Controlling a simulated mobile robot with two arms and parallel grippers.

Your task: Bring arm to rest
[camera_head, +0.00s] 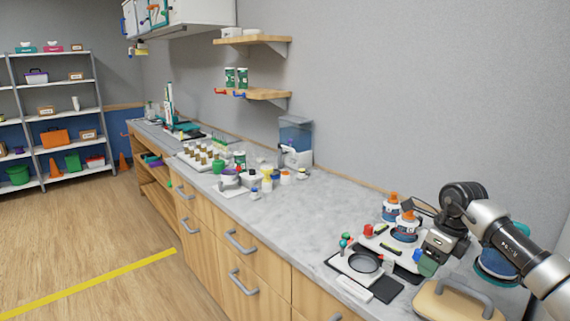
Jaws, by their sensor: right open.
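My right arm comes in from the right edge, bent at a dark wrist joint. Its right gripper (428,262) is open and points down and left, low over the right end of the counter (335,205). A small green and blue piece shows at its fingertips; I cannot tell whether it is part of the gripper or a thing behind it. My left gripper is not in view.
Near the gripper are orange-capped bottles (391,207), a white device with a round dark plate (362,262) and a beige case with a grey handle (455,300). A water dispenser (295,138) stands by the wall.

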